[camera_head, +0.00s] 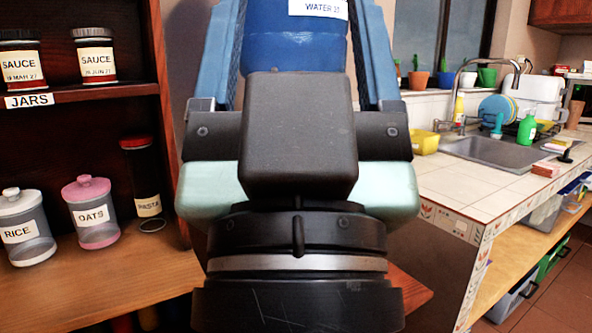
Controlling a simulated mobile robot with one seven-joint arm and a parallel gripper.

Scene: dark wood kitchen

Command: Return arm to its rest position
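My gripper (300,35) points away from me at the top middle of the view, with one blue finger on each side of a blue water container (293,40). The container has a white label reading "WATER", cut off by the top edge. Both fingers lie close against its sides, and it appears held between them. Its top is out of view, and my dark gripper body hides what is below it. My wrist fills the lower middle of the view.
At left, a wooden shelf (90,285) holds sauce jars (20,62), a rice jar (25,228), an oats jar (91,212) and a tall red-lidded jar (143,180). At right, a tiled counter (455,185) has a sink (490,150), yellow tub (425,142) and green bottle (527,128).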

